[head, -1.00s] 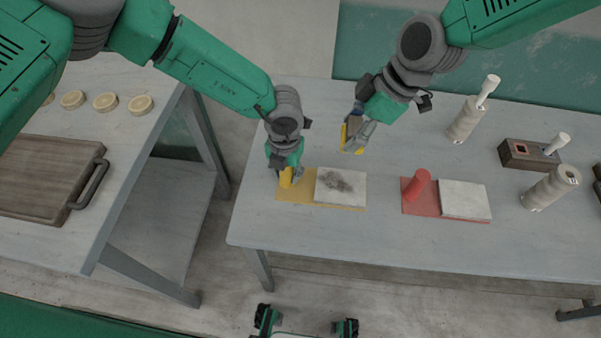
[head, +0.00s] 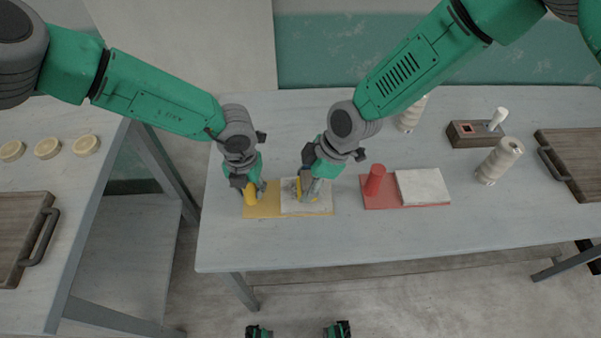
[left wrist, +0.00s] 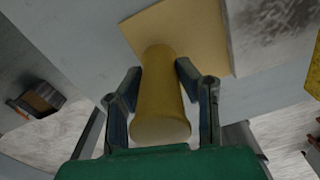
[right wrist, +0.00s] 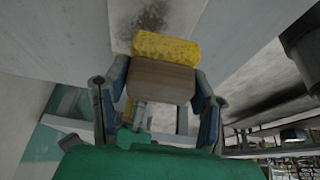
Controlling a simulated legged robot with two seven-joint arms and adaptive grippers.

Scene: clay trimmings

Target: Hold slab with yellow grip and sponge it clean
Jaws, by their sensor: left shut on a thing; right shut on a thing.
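The yellow board (head: 262,208) lies near the table's front edge with a pale slab (head: 318,207) on its right part. The slab has a dark smudge, shown in the left wrist view (left wrist: 275,30). My left gripper (head: 250,190) is shut on the upright yellow grip (left wrist: 160,100) at the board's left end. My right gripper (head: 310,190) is shut on a wooden-backed yellow sponge; its wooden block (right wrist: 160,80) and yellow pad (right wrist: 165,47) show in the right wrist view. The sponge is over the slab and hides part of the smudge; I cannot tell whether it touches.
A red board (head: 380,203) with a red grip (head: 375,180) and a clean pale slab (head: 422,186) lies to the right. Spools (head: 498,160), a small wooden box (head: 470,133) and a wooden board (head: 575,160) stand further right. A second table (head: 70,185) is at left.

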